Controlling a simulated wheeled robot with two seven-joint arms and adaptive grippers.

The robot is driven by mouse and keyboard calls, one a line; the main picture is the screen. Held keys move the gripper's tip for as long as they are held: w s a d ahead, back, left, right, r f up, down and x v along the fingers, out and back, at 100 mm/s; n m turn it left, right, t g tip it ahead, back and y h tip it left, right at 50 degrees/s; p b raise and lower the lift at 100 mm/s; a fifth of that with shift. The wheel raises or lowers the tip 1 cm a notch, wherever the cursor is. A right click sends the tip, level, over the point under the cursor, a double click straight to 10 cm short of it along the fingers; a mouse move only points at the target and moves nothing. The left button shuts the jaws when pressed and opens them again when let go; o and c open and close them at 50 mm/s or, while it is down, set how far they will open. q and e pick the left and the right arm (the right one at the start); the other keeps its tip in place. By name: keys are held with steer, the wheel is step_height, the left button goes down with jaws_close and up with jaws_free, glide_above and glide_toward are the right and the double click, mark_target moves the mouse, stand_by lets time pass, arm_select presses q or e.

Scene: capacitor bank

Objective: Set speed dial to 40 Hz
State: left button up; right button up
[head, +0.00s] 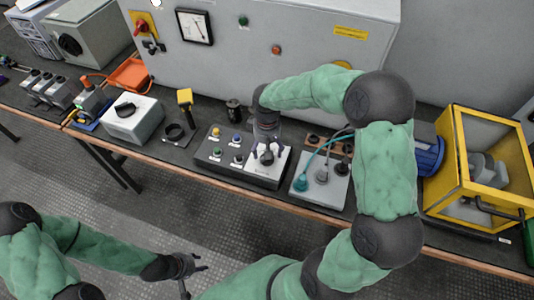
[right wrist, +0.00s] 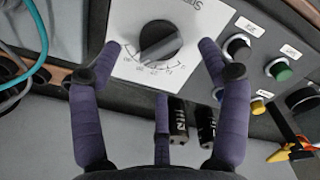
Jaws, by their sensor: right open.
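The speed dial, a black round knob (right wrist: 160,42), sits on a white scale plate (right wrist: 125,68) with numbers around it. In the right wrist view the plate's lettering is upside down and too small to read surely, so I cannot tell the dial's setting. In the head view the knob (head: 266,158) is on the right end of a dark control box (head: 215,160). My right gripper (right wrist: 160,50) is open above it, with purple fingers spread on both sides of the knob and apart from it. My left gripper (head: 194,281) is open and empty, low in front of the bench.
Yellow, blue, green and black buttons (head: 226,145) share the control box. A grey box with teal-plugged cables (head: 320,180) stands close to its right. A yellow-framed guard (head: 455,165) is farther right. A white box with a black knob (head: 133,118) stands left.

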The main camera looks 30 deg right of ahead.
step_height(320, 180, up, 8)
steer(key=shift+f, duration=0.25)
stand_by(0.5)
